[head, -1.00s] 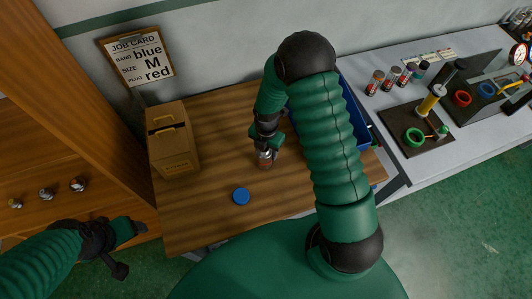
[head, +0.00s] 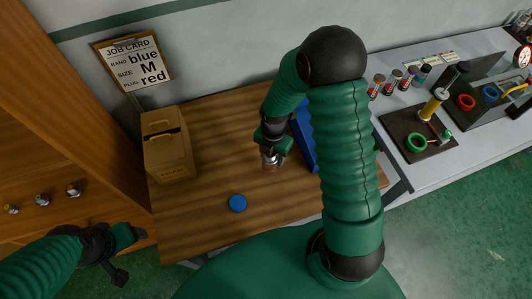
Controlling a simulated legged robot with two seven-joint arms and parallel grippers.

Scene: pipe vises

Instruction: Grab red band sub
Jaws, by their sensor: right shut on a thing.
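My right gripper (head: 272,150) reaches down over the wooden table and is shut on a small cylinder with a silver top and a reddish band, the red band sub (head: 270,165). The sub is upright, at or just above the tabletop; I cannot tell if it touches. The fingers and wrist hide part of it. My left gripper (head: 128,254) is at the lower left, off the table's left edge, open and empty.
A blue disc (head: 238,203) lies on the wooden table (head: 210,225). A cardboard box (head: 168,150) stands at its left. A blue bin (head: 304,140) is partly hidden behind my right arm. Several banded cylinders and a fixture (head: 418,142) are on the grey bench at right.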

